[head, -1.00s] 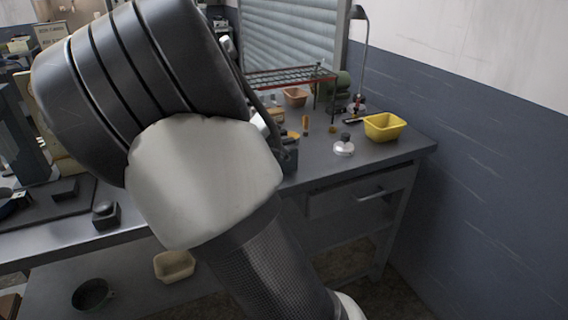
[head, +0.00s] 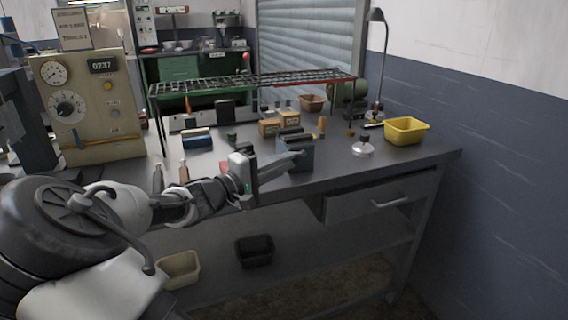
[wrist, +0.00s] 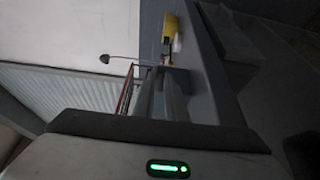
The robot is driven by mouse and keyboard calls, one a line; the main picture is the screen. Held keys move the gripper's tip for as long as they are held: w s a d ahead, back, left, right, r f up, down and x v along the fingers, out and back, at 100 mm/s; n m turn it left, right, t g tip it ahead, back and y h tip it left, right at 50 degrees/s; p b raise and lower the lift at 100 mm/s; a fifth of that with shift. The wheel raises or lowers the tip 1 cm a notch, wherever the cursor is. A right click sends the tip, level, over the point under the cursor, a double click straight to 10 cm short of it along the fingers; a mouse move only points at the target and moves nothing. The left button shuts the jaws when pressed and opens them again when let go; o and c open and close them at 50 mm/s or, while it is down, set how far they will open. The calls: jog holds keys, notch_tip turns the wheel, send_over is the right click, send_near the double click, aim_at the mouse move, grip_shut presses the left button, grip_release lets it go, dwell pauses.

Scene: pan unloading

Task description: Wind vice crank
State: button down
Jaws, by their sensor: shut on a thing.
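The blue-grey vice (head: 300,146) stands at the front edge of the grey workbench (head: 345,178), with dark jaws on top. My gripper (head: 298,156) reaches in from the left, its fingers against the vice's front side. It is shut on the vice crank, which the fingers and the gripper body hide. In the wrist view my two long grey fingers (wrist: 163,78) point away from the palm, and what lies between their tips is too small to make out.
A metal rack (head: 255,84) spans the bench behind the vice. Small boxes (head: 270,127) stand just behind it. A glass burner (head: 363,148), a yellow bin (head: 407,131) and a lamp (head: 383,60) are to the right. A drawer (head: 370,202) is below.

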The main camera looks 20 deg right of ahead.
jog(key=shift+s+d+f+h, duration=0.15)
jog(key=shift+d+h, duration=0.05)
jog(key=shift+h, duration=0.1)
jog(key=c, duration=1.8)
grip_release()
jog(key=shift+a, duration=0.15)
jog(key=shift+a, duration=0.35)
jog(key=r+p+v, duration=0.1)
jog(key=p+v, duration=0.2)
jog(key=v, duration=1.3)
jog(key=shift+s+a+f+p, duration=0.15)
jog(key=shift+s+f+p, duration=0.15)
jog(key=shift+f, duration=0.2)
